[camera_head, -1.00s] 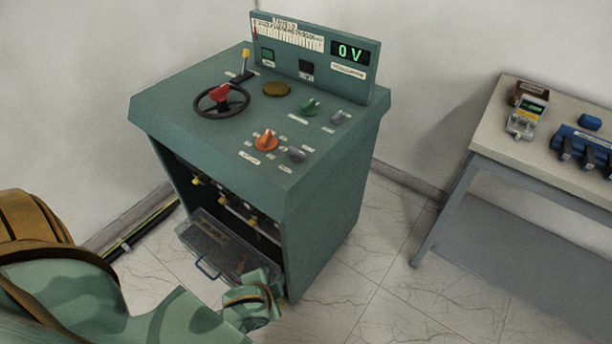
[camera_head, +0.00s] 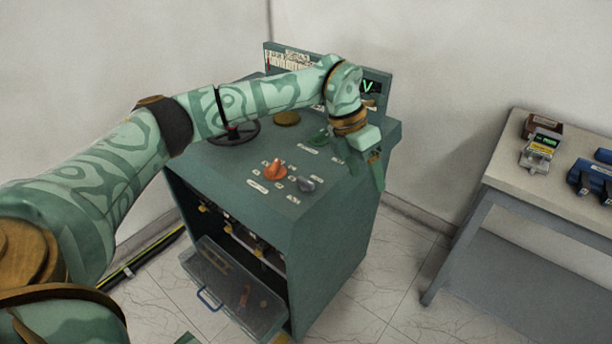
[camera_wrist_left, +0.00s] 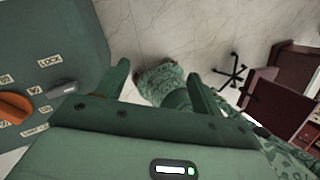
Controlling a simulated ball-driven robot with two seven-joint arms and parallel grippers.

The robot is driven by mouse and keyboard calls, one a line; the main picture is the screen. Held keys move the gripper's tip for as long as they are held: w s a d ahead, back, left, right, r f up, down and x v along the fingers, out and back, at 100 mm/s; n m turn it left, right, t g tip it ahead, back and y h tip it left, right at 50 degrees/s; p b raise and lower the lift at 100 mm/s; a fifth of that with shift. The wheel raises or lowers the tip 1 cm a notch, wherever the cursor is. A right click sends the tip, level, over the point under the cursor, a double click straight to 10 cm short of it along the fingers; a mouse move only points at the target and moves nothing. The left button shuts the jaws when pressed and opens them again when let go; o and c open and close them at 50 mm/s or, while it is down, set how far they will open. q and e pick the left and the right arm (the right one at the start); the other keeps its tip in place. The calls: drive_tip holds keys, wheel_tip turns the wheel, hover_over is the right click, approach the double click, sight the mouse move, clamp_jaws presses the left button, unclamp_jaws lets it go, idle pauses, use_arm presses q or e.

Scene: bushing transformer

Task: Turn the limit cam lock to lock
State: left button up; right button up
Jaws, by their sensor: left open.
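The limit cam lock appears to be the small grey knob (camera_head: 305,184) at the front right of the green cabinet's top (camera_head: 235,172). In the left wrist view the grey knob (camera_wrist_left: 62,89) sits at the left, near a label reading LOCK (camera_wrist_left: 50,61). My left gripper (camera_head: 362,168) is open and empty, above the cabinet's right edge, to the right of the grey knob and apart from it. In the left wrist view my gripper's fingers (camera_wrist_left: 158,82) are spread, with the knob outside them to the left. My right gripper is not seen.
An orange knob (camera_head: 275,170) sits close left of the grey knob. My left arm partly covers the black handwheel (camera_head: 240,137) and the display panel (camera_head: 372,86). A side table (camera_head: 500,165) stands at right.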

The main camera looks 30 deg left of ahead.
sight(306, 180)
use_arm(q)
drive_tip(key=a+r+n+y, duration=0.2)
drive_tip(key=a+r, duration=0.2)
drive_tip(key=a, duration=0.3)
drive_tip(key=a+r+n+y, duration=0.2)
drive_tip(key=a+r+n, duration=0.1)
drive_tip(key=a, duration=0.5)
drive_tip(key=shift+g, duration=0.4)
drive_tip(key=f+b, duration=0.1)
drive_tip(key=f, duration=0.4)
drive_tip(key=f+b, duration=0.2)
drive_tip(key=f, duration=0.3)
drive_tip(key=f+b, duration=0.1)
drive_tip(key=f, duration=0.4)
drive_tip(key=shift+d+f+b, duration=0.3)
drive_tip(key=shift+d+f, duration=0.05)
drive_tip(key=shift+f, duration=0.05)
drive_tip(key=c, duration=1)
